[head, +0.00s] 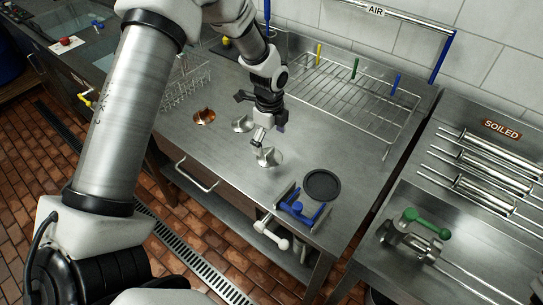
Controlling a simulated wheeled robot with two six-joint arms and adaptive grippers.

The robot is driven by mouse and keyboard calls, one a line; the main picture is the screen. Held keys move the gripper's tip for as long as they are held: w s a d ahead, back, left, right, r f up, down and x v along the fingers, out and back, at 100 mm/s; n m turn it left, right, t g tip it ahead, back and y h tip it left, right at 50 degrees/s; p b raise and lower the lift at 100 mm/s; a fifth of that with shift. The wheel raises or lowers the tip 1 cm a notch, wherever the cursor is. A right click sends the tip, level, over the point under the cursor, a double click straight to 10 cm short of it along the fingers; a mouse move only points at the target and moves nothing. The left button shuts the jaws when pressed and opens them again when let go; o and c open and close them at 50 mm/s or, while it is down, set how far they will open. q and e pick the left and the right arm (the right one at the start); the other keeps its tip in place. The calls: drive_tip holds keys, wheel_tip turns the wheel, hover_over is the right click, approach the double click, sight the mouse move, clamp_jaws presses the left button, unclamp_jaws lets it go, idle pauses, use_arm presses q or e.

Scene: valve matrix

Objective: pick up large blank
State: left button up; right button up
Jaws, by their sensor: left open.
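Two silver round pieces with raised middles lie on the steel bench. The nearer one (269,157) looks larger, with a short metal stem at its upper left; I take it as the large blank. The other (243,124) lies behind it to the left. My left gripper (268,118) points down, open, above and behind the nearer piece. I cannot tell whether its fingertips touch the stem, and I see nothing clearly held. My right gripper is not in view.
A copper-coloured round piece (204,117) lies further left. A dark round disc (322,185) and a blue-handled part (304,211) are at the front right. A wire rack (345,97) stands behind. A tray marked SOILED (501,130) is at the right.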

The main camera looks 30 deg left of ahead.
sight(270, 151)
use_arm(q)
wheel_tip(270, 151, down, 4)
drive_tip(key=shift+a+f+p, duration=0.1)
drive_tip(key=shift+p, duration=0.8)
drive_tip(key=shift+s+f, duration=0.1)
drive_tip(key=shift+f, duration=0.25)
drive_tip(key=c, duration=1.8)
